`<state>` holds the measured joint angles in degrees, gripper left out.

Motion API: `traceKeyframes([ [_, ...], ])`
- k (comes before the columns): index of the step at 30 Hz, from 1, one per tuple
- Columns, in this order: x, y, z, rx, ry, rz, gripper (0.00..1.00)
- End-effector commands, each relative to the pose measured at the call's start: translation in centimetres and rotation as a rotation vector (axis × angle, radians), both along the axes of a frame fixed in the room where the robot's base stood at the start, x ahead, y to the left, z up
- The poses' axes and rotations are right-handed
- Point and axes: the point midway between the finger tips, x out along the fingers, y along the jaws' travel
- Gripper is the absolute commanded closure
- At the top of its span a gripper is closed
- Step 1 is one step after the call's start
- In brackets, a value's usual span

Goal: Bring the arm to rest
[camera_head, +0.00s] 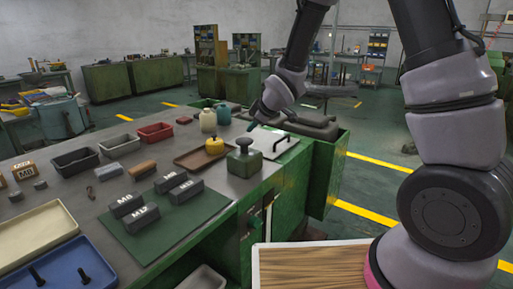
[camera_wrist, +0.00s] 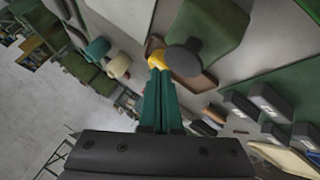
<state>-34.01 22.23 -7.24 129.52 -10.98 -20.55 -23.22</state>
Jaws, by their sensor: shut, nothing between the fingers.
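My arm reaches in from the right over the green workbench (camera_head: 238,209). My gripper (camera_head: 252,126) hangs above the bench's back right part, near a white plate with a dark handle (camera_head: 262,139). In the wrist view the teal fingers of my gripper (camera_wrist: 158,76) lie together, shut and empty. Past the fingertips in that view are a yellow pot (camera_wrist: 156,60) and a green block with a grey knob (camera_wrist: 215,35). The head view shows the same green block (camera_head: 243,164) in front of my gripper. I cannot tell the exact gap to the bench.
A green mat (camera_head: 157,240) carries several dark labelled blocks. A brown tray (camera_head: 187,157) with the yellow pot (camera_head: 214,146), cream and green bottles (camera_head: 208,120), and red (camera_head: 155,132), black and white bins stand on the bench. A wooden-topped surface (camera_head: 300,268) is at the front right.

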Motion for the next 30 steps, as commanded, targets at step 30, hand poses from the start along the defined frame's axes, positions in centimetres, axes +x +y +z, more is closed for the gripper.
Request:
traceKeyframes([
  [30, -24.9, -24.2, 22.7, 0.782, 0.480, -1.270, 1.00],
])
